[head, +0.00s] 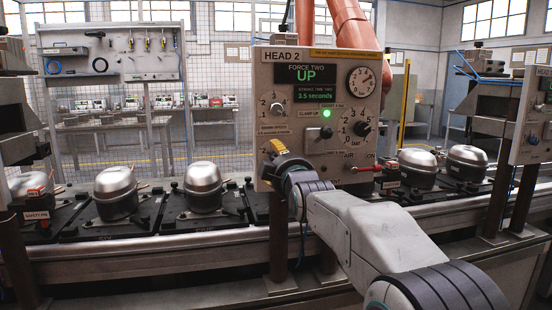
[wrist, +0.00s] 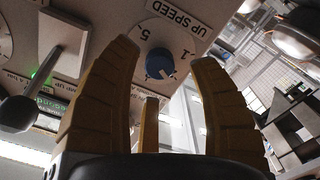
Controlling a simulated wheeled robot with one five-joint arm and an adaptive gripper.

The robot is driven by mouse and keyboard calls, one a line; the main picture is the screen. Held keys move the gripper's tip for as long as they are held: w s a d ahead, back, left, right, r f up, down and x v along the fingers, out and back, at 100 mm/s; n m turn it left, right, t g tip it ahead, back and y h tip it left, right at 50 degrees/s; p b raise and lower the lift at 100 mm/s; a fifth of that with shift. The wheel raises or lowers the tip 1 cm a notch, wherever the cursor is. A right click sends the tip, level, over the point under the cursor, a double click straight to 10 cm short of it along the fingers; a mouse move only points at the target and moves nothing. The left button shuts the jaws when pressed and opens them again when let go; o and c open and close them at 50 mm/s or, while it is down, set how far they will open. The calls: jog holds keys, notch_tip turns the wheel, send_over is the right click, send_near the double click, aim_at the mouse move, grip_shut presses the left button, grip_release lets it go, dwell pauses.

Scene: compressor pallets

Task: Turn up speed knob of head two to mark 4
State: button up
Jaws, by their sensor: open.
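The HEAD 2 panel (head: 315,160) stands upright in the middle of the head view. My gripper (head: 273,150) is at its lower left corner and hides the control behind it. In the wrist view, a blue knob (wrist: 158,62) sits on a white dial under a rolled UP SPEED label (wrist: 180,18). The marks 5 and 1 show beside it; other marks are hidden or unclear, and I cannot tell its setting. My yellow gripper fingers (wrist: 165,53) are spread open on both sides of the knob, with visible gaps. A third finger shows below it.
A black ball-ended lever (wrist: 22,110) is near my fingers. Compressors (head: 203,187) stand on pallets along the conveyor.

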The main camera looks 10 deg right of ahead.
jog(key=shift+w, duration=1.45)
grip_shut()
